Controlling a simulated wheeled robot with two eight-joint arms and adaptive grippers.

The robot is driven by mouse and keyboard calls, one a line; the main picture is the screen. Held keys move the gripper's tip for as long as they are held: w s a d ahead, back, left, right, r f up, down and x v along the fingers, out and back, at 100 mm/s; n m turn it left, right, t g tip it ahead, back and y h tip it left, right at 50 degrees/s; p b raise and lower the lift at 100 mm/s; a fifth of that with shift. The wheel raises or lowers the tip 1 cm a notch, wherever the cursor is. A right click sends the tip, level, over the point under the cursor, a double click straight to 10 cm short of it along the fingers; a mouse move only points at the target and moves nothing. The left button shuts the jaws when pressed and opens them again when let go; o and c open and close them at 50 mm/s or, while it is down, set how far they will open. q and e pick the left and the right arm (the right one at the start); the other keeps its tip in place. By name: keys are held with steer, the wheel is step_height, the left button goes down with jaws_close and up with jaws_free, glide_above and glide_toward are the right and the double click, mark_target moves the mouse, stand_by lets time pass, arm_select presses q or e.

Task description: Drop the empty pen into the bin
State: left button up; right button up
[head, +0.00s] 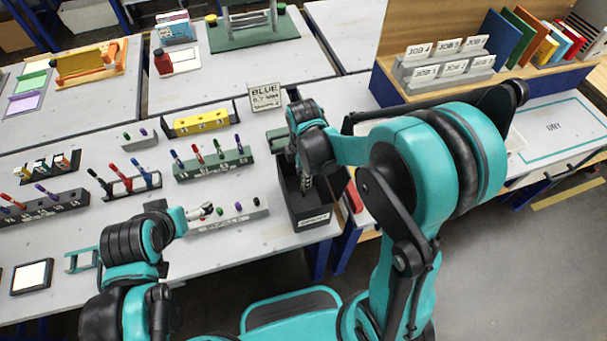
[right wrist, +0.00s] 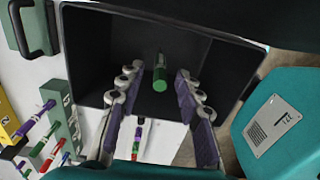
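A green pen (right wrist: 160,72) shows in the right wrist view against the dark inside of the black bin (right wrist: 85,60). It lies beyond my fingertips, with gaps to both fingers; I cannot tell whether it rests on the bin floor. My right gripper (right wrist: 155,90) is open over the bin, its fingers wide apart. In the head view the bin (head: 316,212) stands at the table's right end, with my right gripper (head: 306,182) at its mouth; the pen is not clear there. My left gripper (head: 205,212) is low near the cap block; its fingers are too small to read.
A grey cap block (head: 228,218) is left of the bin. A green pen rack (head: 213,166) and a yellow block (head: 200,121) stand behind it. A sign reading BLUE (head: 266,99) stands at the back. Several more pens stand in racks further left.

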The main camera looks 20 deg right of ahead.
step_height(320, 180, up, 12)
stand_by(0.7)
stand_by(0.5)
